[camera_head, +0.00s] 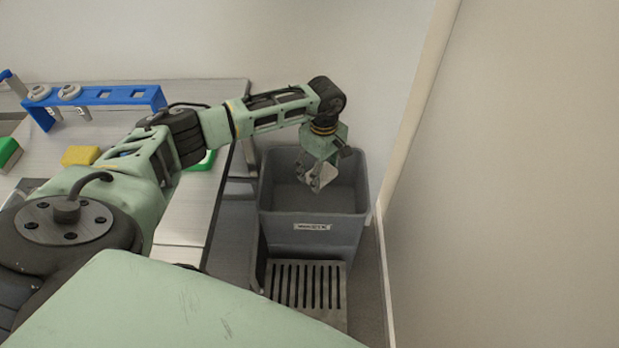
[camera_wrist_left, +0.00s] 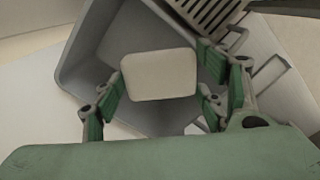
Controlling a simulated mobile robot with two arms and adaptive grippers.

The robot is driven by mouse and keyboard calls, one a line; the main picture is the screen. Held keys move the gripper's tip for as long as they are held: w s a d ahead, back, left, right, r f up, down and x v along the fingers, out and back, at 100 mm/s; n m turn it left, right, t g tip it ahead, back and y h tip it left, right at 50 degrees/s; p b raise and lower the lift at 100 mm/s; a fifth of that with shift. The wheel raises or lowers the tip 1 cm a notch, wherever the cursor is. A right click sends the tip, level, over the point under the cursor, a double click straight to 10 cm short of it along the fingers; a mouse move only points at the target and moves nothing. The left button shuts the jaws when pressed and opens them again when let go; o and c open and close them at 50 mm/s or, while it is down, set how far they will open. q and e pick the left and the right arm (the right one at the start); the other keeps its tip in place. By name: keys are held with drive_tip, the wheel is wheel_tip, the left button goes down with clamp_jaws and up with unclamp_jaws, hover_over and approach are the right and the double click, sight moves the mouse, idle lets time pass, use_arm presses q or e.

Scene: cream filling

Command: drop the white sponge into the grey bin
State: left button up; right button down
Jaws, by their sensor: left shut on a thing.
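The white sponge (camera_wrist_left: 159,75) is held between the two fingers of my left gripper (camera_head: 318,180), which is shut on it. In the head view the sponge (camera_head: 322,177) shows as a small pale piece at the fingertips. The grey bin (camera_head: 314,238) stands on the floor to the right of the table. In the head view the gripper and sponge appear over the bin's opening. In the left wrist view the bin (camera_wrist_left: 85,62) lies behind the sponge, its inside partly hidden by the sponge and fingers. My right gripper is not in view.
A slatted grey platform (camera_head: 306,285) lies in front of the bin. A wall stands close on the right. The table (camera_head: 185,235) on the left holds a blue rack (camera_head: 105,95), a yellow sponge (camera_head: 81,156) and green items (camera_head: 9,152).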

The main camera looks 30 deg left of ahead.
use_arm(q)
drive_tip(key=w+a+n, duration=0.5)
drive_tip(key=a+n, duration=0.3)
drive_tip(key=n, duration=0.1)
wheel_tip(320, 180, down, 6)
drive_tip(key=b, duration=0.3)
drive_tip(key=shift+w+d+f, duration=0.15)
drive_tip(key=shift+f, duration=0.05)
drive_tip(key=o, duration=1.1)
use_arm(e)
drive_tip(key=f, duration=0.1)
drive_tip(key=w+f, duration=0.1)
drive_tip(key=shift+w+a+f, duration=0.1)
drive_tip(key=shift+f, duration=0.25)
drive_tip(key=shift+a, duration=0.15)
